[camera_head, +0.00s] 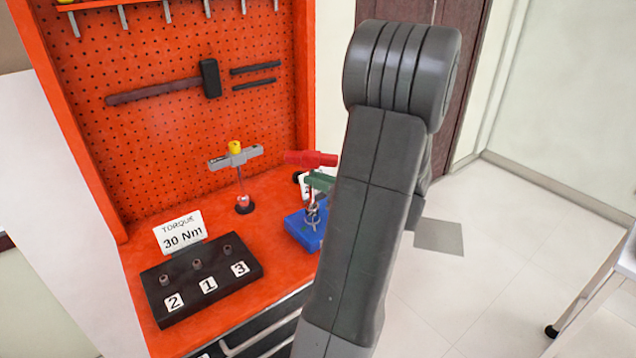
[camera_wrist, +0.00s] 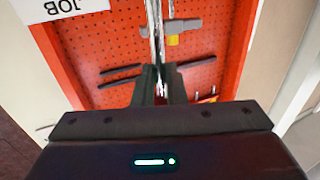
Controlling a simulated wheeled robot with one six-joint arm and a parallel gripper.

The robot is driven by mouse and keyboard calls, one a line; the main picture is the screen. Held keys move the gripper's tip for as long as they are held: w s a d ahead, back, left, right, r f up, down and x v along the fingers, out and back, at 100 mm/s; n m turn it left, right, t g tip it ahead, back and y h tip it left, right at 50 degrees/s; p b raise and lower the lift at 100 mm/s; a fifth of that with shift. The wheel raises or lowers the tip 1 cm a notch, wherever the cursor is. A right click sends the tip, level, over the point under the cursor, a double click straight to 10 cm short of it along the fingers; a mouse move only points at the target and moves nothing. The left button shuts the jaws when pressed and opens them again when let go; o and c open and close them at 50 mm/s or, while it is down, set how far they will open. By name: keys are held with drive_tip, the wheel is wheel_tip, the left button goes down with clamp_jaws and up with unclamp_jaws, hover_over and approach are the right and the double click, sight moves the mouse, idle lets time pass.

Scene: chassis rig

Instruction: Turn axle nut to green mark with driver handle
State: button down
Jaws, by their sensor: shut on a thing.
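In the wrist view my gripper (camera_wrist: 160,85) is shut on a thin silvery shaft (camera_wrist: 155,35) between its dark fingers. I cannot tell which driver it belongs to. In the head view my own arm hides the gripper. A red handle (camera_head: 310,158) and a dark green bar (camera_head: 319,181) show at the arm's left edge, above a blue block (camera_head: 303,232) with silvery metal parts (camera_head: 312,214). A grey T-handle driver with a yellow knob (camera_head: 236,155) stands upright left of them; it also shows in the wrist view (camera_wrist: 173,40). I cannot make out the axle nut or green mark.
A black holder (camera_head: 195,290) numbered 2, 1, 3 and a "TORQUE 30 Nm" sign (camera_head: 180,232) stand on the orange bench (camera_head: 140,255). A hammer (camera_head: 165,88) hangs on the pegboard (camera_head: 150,140) behind. The floor at right is mostly clear, with a white table (camera_head: 610,275) at its edge.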

sight(314, 164)
drive_tip(key=shift+s+a+m+t+h+b, duration=0.15)
drive_tip(key=shift+m+t+h+b, duration=1.15)
drive_tip(key=shift+b, duration=0.75)
drive_tip(key=shift+s+a+m+t+h+b, duration=0.15)
drive_tip(key=shift+m+t+h+b, duration=0.95)
drive_tip(key=shift+t+h+b, duration=0.65)
drive_tip(key=shift+a+m+t+h+b, duration=0.15)
drive_tip(key=shift+m+t+h+b, duration=0.25)
drive_tip(key=shift+m+h+b, duration=1.2)
drive_tip(key=shift+a+m+t+h+b, duration=0.1)
drive_tip(key=shift+m+t+h+b, duration=0.6)
drive_tip(key=shift+b, duration=1.7)
drive_tip(key=shift+d+r+n+g+y, duration=0.1)
drive_tip(key=shift+n+g+y, duration=0.4)
drive_tip(key=shift+n, duration=0.3)
drive_tip(key=shift+r, duration=0.15)
drive_tip(key=shift+r+p, duration=1.1)
drive_tip(key=shift+r, duration=1.15)
